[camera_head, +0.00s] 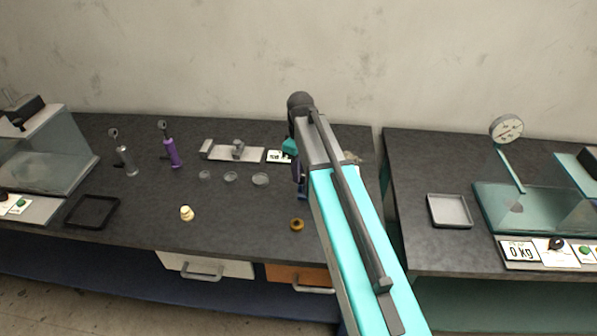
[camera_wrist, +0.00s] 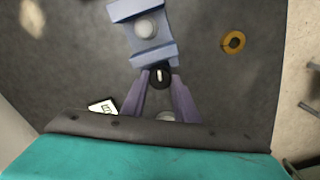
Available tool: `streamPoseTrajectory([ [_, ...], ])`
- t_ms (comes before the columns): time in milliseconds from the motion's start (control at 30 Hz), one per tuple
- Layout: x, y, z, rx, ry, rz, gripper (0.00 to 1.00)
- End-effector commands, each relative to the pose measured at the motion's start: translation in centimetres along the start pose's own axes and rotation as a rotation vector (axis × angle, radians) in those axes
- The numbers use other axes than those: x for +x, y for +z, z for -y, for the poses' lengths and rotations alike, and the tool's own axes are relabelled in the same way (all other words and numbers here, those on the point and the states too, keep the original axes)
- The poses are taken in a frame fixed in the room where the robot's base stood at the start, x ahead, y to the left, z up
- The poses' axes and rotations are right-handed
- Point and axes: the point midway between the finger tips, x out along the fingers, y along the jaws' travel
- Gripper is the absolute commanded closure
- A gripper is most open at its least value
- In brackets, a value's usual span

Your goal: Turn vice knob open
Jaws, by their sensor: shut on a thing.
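The blue-grey vice (camera_wrist: 142,32) is at the top middle of the wrist view, with a pale round part between its blocks. Its black knob (camera_wrist: 159,77) with a white mark is on the near side. My gripper (camera_wrist: 158,82) has its two purple fingers shut on the knob, one on each side. In the head view my arm hides most of the vice; only a small blue part (camera_head: 303,191) shows beside it. My gripper (camera_head: 298,178) is also largely covered there.
A brass-coloured ring (camera_head: 297,225) lies near the vice. Glass dishes (camera_head: 231,177), a metal rail device (camera_head: 236,153), a purple tool (camera_head: 171,150) and a black tray (camera_head: 92,211) are farther left. A gap separates this bench from the right one.

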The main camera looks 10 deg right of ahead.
Motion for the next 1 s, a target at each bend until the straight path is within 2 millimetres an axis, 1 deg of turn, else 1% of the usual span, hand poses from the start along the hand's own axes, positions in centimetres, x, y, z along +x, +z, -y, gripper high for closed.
streamPoseTrajectory([
  [200, -0.19, -0.19, -0.25, -0.137, 0.007, -0.007, 0.95],
  [367, -0.22, -0.16, -0.28, -0.194, 0.008, -0.006, 0.95],
  [867, -0.26, -0.08, -0.37, -0.22, 0.009, -0.005, 0.95],
  [900, -0.26, -0.07, -0.38, -0.22, 0.009, -0.005, 0.7],
  [1000, -0.21, -0.04, -0.35, -0.219, 0.008, -0.004, 0.54],
])
